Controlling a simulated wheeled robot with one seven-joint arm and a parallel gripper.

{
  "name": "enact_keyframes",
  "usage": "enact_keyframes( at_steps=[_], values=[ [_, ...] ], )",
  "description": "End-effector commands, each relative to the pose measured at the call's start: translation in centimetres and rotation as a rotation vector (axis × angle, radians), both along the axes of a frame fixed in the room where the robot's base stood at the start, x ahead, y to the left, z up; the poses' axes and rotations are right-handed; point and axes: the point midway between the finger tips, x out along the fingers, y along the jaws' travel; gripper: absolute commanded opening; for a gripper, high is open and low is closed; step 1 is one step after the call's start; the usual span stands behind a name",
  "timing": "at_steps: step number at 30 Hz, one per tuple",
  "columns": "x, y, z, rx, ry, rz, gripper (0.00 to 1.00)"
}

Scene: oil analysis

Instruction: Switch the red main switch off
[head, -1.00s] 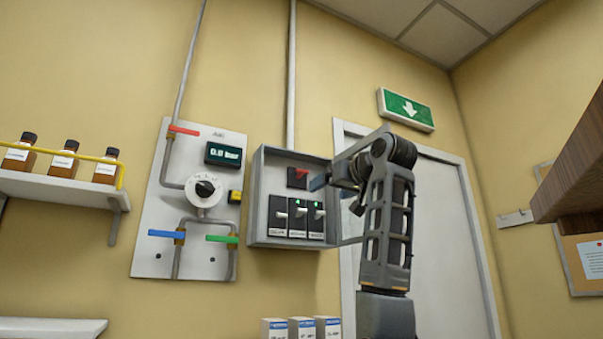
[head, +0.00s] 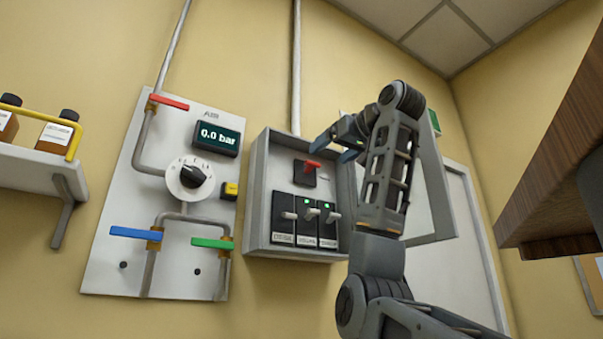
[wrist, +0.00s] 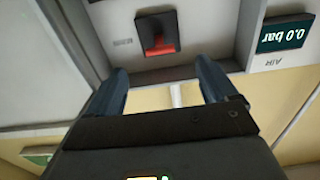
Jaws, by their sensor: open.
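The red main switch (head: 312,165) is a red lever on a black square plate, high inside the open grey switch box. In the wrist view, which is upside down, the red lever (wrist: 159,42) lies just beyond the fingertips, between their lines. My gripper (head: 331,150) is beside the upper part of the box, near the switch. Its two blue-grey fingers are apart and empty, and in the wrist view the gripper (wrist: 162,70) shows a gap between the fingers and the lever. I cannot tell contact from the head view.
Below the red switch are three black breakers (head: 306,217), two with green lights lit. The box door (head: 425,200) is open to the right. Left is the air panel (head: 120,265), its display (head: 217,138) reading 0.0 bar. A wooden cabinet (head: 560,150) juts in at right.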

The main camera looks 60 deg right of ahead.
Motion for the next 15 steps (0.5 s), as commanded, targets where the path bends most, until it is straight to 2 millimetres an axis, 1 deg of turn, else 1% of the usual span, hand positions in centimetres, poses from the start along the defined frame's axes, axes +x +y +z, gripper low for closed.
enact_keyframes(
  at_steps=[2,5,15],
  values=[
    [-0.2,0.1,0.3,-0.002,0.0,-0.001,0.86],
    [0.2,-0.1,0.4,-0.002,0.001,0.0,0.86],
    [4.5,-2.7,0.4,0.002,0.003,0.001,0.86]
  ],
)
